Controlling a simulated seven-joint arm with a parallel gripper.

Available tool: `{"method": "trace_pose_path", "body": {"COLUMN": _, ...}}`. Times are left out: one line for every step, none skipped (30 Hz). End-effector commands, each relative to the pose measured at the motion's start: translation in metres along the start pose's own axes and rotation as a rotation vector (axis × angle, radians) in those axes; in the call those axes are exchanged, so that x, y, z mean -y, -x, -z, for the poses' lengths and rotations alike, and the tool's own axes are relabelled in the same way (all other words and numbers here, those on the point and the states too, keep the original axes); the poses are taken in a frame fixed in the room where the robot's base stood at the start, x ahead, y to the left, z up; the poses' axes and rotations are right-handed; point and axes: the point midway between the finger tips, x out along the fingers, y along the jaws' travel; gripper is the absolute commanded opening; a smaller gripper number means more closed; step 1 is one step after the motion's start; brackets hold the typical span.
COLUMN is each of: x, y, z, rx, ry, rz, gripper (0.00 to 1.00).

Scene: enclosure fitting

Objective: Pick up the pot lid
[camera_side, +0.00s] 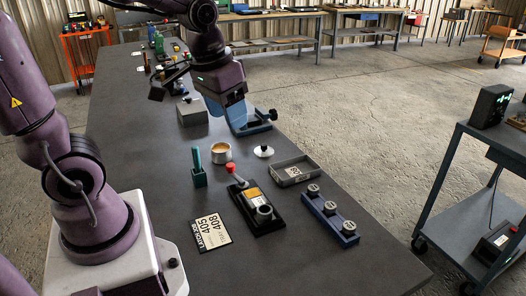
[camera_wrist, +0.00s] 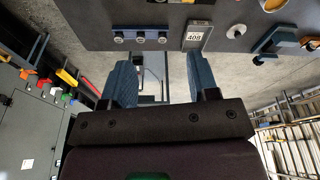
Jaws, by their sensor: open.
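The pot lid (camera_side: 263,151) is a small white disc with a dark knob, lying on the dark bench to the right of the pot. It also seems to show as a pale disc in the wrist view (camera_wrist: 236,32), at the upper right. The pot (camera_side: 221,153) is a light metal cup with tan inside; in the wrist view it is cut by the top edge (camera_wrist: 273,4). My gripper (camera_wrist: 162,78) is open, with nothing between its two blue fingers. In the side view it is above the bench, farther back than the lid and apart from it.
A blue clamp (camera_side: 249,125) stands by my gripper, with a grey box (camera_side: 192,112) to its left. Near the lid are a grey tray (camera_side: 294,171), a blue rail with knobs (camera_side: 330,217), a black fixture with a red-topped lever (camera_side: 256,208) and a green holder (camera_side: 198,170).

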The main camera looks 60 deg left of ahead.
Motion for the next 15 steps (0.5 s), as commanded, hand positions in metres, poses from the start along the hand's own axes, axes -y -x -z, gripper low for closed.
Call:
{"method": "trace_pose_path", "body": {"x": 0.010, "y": -0.013, "z": 0.014, "rx": 0.032, "ry": 0.046, "rz": 0.010, "gripper": 0.54}}
{"method": "trace_pose_path", "body": {"x": 0.016, "y": -0.020, "z": 0.022, "rx": 0.043, "ry": 0.070, "rz": 0.015, "gripper": 0.54}}
{"method": "trace_pose_path", "body": {"x": 0.024, "y": -0.030, "z": 0.033, "rx": 0.056, "ry": 0.104, "rz": 0.022, "gripper": 0.54}}
{"method": "trace_pose_path", "body": {"x": 0.031, "y": -0.038, "z": 0.040, "rx": 0.066, "ry": 0.130, "rz": 0.029, "gripper": 0.54}}
{"method": "trace_pose_path", "body": {"x": 0.038, "y": -0.046, "z": 0.048, "rx": 0.072, "ry": 0.158, "rz": 0.036, "gripper": 0.54}}
{"method": "trace_pose_path", "body": {"x": 0.048, "y": -0.058, "z": 0.058, "rx": 0.082, "ry": 0.192, "rz": 0.045, "gripper": 0.54}}
{"method": "trace_pose_path", "body": {"x": 0.056, "y": -0.068, "z": 0.066, "rx": 0.087, "ry": 0.218, "rz": 0.053, "gripper": 0.54}}
{"method": "trace_pose_path", "body": {"x": 0.064, "y": -0.077, "z": 0.072, "rx": 0.091, "ry": 0.245, "rz": 0.062, "gripper": 0.54}}
{"method": "trace_pose_path", "body": {"x": 0.076, "y": -0.091, "z": 0.081, "rx": 0.096, "ry": 0.280, "rz": 0.074, "gripper": 0.54}}
{"method": "trace_pose_path", "body": {"x": 0.085, "y": -0.101, "z": 0.088, "rx": 0.099, "ry": 0.306, "rz": 0.084, "gripper": 0.54}}
{"method": "trace_pose_path", "body": {"x": 0.094, "y": -0.112, "z": 0.094, "rx": 0.099, "ry": 0.332, "rz": 0.094, "gripper": 0.54}}
{"method": "trace_pose_path", "body": {"x": 0.107, "y": -0.127, "z": 0.101, "rx": 0.099, "ry": 0.367, "rz": 0.108, "gripper": 0.54}}
{"method": "trace_pose_path", "body": {"x": 0.117, "y": -0.139, "z": 0.106, "rx": 0.097, "ry": 0.392, "rz": 0.120, "gripper": 0.54}}
{"method": "trace_pose_path", "body": {"x": 0.127, "y": -0.150, "z": 0.111, "rx": 0.094, "ry": 0.418, "rz": 0.132, "gripper": 0.54}}
{"method": "trace_pose_path", "body": {"x": 0.140, "y": -0.165, "z": 0.117, "rx": 0.087, "ry": 0.449, "rz": 0.147, "gripper": 0.54}}
